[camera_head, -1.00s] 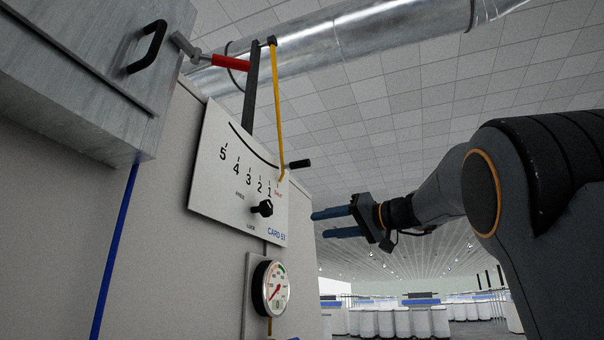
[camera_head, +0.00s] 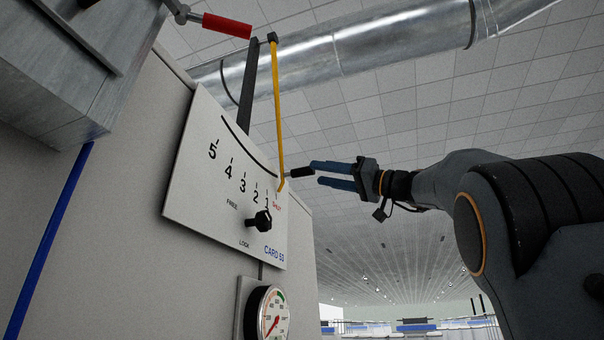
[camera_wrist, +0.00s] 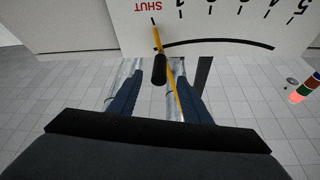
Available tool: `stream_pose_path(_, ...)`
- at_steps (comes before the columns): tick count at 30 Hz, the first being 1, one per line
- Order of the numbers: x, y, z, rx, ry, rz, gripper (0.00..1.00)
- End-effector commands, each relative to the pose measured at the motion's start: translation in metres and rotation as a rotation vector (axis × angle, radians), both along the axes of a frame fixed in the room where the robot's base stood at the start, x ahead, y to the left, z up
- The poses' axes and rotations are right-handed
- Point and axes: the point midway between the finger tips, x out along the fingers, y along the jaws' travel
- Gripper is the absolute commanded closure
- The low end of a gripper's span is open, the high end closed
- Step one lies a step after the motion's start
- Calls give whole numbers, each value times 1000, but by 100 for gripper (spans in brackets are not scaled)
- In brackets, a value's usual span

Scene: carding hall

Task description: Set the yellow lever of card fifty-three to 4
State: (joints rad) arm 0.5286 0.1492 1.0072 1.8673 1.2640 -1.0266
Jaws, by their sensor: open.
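The yellow lever (camera_head: 277,110) hangs from a dark bracket in front of the white scale plate (camera_head: 190,190) marked CARD 53. Its lower end is at the SHUT mark, beside 1; the wrist view shows the lever (camera_wrist: 157,39) at SHUT too. Its black handle (camera_head: 301,172) sticks out toward my gripper (camera_head: 317,174). My gripper is open, its blue fingertips close to the handle's end. In the wrist view the handle (camera_wrist: 159,70) appears between the fingers; contact cannot be told. A black knob (camera_head: 262,221) sits by FREE and LOCK; its setting is unclear.
A grey box (camera_head: 70,70) juts out at upper left. A metal duct (camera_head: 370,45) crosses overhead. Open space lies right of the plate.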

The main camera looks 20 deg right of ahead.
Motion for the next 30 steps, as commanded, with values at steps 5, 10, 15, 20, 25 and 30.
stream_pose_path(5,14,15,12,0,3,-2,56)
stream_pose_path(10,27,31,20,0,2,-4,56)
stream_pose_path(15,37,42,25,1,3,-2,56)
stream_pose_path(20,41,47,26,0,2,-1,56)
stream_pose_path(25,42,48,25,-1,1,-2,56)
stream_pose_path(30,42,48,25,-1,1,-2,64)
